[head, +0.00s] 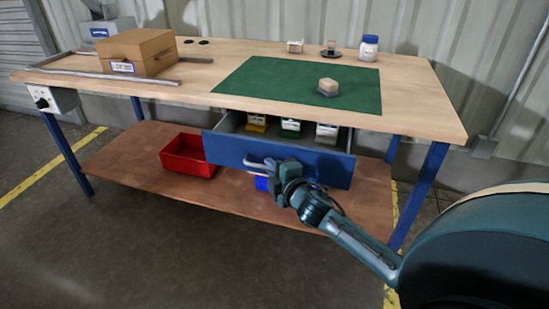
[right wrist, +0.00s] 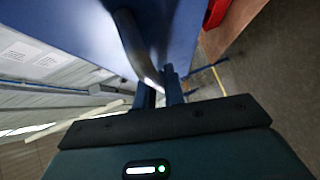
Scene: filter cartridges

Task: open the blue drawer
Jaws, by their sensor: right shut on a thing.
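The blue drawer (head: 230,150) under the workbench is pulled out. Several cartridges or boxes with yellow, green and white parts stand inside it. Its pale bar handle (head: 258,165) is on the front face; the handle also shows in the right wrist view (right wrist: 133,45), against the blue drawer front (right wrist: 75,22). My right gripper (head: 277,172) is at the handle, and its fingers (right wrist: 160,88) are shut on the bar. My left gripper is in neither view.
The workbench (head: 440,105) carries a green mat (head: 235,85), a cardboard box (head: 137,52), a white jar with a blue lid (head: 369,48) and small items. Floor in front is clear.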

